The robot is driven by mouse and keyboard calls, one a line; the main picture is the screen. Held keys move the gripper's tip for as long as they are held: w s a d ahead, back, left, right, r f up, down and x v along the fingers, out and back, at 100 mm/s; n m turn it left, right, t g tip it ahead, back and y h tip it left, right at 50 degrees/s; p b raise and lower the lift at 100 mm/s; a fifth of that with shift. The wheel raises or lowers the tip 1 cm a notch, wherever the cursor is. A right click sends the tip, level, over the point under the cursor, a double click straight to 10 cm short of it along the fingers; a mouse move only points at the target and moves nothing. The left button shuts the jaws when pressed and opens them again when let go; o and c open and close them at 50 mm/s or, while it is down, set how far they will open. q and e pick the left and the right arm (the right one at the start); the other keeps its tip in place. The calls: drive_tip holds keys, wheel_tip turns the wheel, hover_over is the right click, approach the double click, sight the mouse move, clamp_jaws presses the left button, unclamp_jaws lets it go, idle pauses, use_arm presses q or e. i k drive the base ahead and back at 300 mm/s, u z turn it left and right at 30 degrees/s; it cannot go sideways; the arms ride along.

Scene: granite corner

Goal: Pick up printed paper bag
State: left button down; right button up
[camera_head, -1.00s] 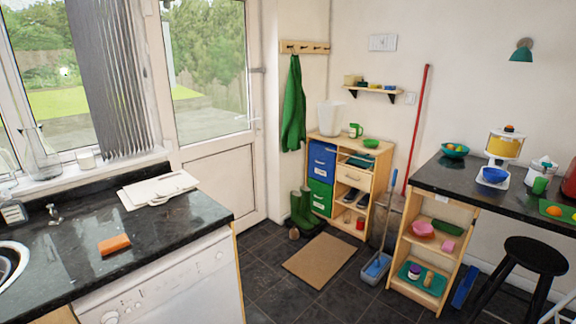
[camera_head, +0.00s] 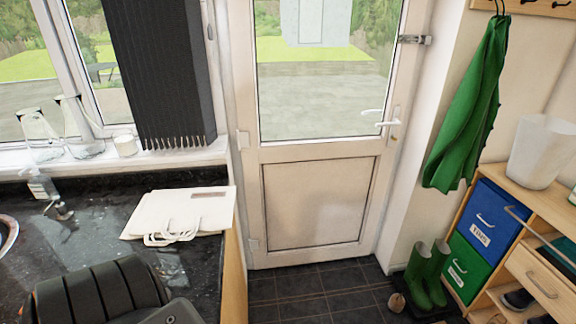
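A white paper bag (camera_head: 190,210) lies flat on the black counter (camera_head: 70,240) at the left, near the counter's right end. Its twisted handles hang toward me, and a small printed strip shows near its far edge. A dark grey, ribbed part of my own arm is at the bottom left, over the counter and nearer to me than the bag. Neither gripper's fingertips show in this view. The orange sponge-like block is not visible now.
Glass jugs (camera_head: 38,135) and a candle (camera_head: 125,143) stand on the window sill. A soap bottle (camera_head: 42,185) and tap (camera_head: 58,208) are left of the bag. A white door (camera_head: 318,205) stands behind. Green boots (camera_head: 428,275) and a wooden cabinet (camera_head: 490,215) are at the right.

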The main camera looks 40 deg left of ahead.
sight(167, 211)
drive_tip(key=i, duration=2.5)
drive_tip(key=u, duration=2.35)
